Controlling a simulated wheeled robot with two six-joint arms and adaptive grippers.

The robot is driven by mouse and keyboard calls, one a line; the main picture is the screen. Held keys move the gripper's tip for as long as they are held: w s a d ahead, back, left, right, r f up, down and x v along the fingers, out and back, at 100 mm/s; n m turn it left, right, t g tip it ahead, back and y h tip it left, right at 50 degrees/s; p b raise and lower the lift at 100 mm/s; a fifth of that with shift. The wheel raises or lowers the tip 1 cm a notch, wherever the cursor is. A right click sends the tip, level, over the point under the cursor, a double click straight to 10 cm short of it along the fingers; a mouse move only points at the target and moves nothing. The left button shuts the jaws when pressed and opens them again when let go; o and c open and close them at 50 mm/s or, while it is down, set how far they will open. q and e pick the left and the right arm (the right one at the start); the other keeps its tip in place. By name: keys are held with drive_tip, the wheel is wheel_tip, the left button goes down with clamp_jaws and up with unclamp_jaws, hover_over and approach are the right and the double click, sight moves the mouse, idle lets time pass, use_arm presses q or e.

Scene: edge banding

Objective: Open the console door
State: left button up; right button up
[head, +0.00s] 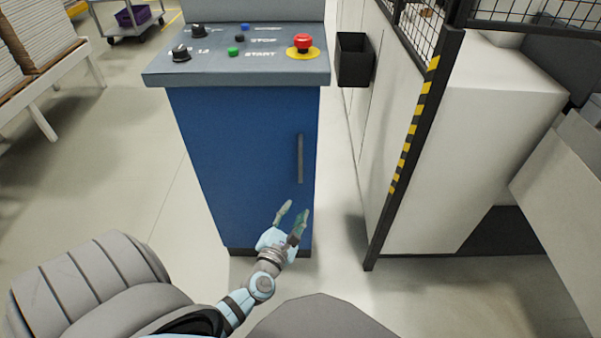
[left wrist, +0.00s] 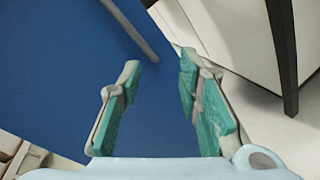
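The console is a blue cabinet with a grey sloped top (head: 215,65). Its blue door (head: 235,150) faces me and looks shut. A dark vertical bar handle (head: 300,158) is on the door's right side. My left gripper (head: 292,209) is open and empty, in front of the door's lower right, below the handle in the picture. In the left wrist view the open fingers (left wrist: 158,75) have teal pads, and the handle (left wrist: 130,30) lies beyond them, up and to the left, apart from them. My right gripper is not in view.
The console top has knobs, buttons and a red emergency button (head: 303,42). A black bin (head: 354,60) hangs on the white machine (head: 470,160) at the right. A dark post with yellow stripes (head: 410,150) stands right of the console.

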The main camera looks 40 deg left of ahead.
use_arm(q)
wheel_tip(320, 180, up, 4)
drive_tip(key=w+a+n+y, duration=0.1)
drive_tip(key=a+n+y, duration=0.1)
drive_tip(key=n, duration=0.6)
approach(300, 161)
drive_tip(key=w, duration=0.2)
drive_tip(key=shift+t, duration=0.3)
drive_tip(key=b+x, duration=0.1)
drive_tip(key=x, duration=0.1)
drive_tip(key=b+x, duration=0.1)
drive_tip(key=x, duration=0.2)
drive_tip(key=a+b+x, duration=0.1)
drive_tip(key=x, duration=0.2)
drive_tip(key=shift+a+f, duration=0.1)
drive_tip(key=shift+f, duration=0.3)
drive_tip(key=shift+w+a, duration=0.1)
drive_tip(key=shift+w, duration=0.05)
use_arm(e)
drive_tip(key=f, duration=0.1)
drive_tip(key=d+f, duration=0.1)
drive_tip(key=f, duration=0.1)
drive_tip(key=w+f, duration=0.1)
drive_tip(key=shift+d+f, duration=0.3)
use_arm(q)
clamp_jaws()
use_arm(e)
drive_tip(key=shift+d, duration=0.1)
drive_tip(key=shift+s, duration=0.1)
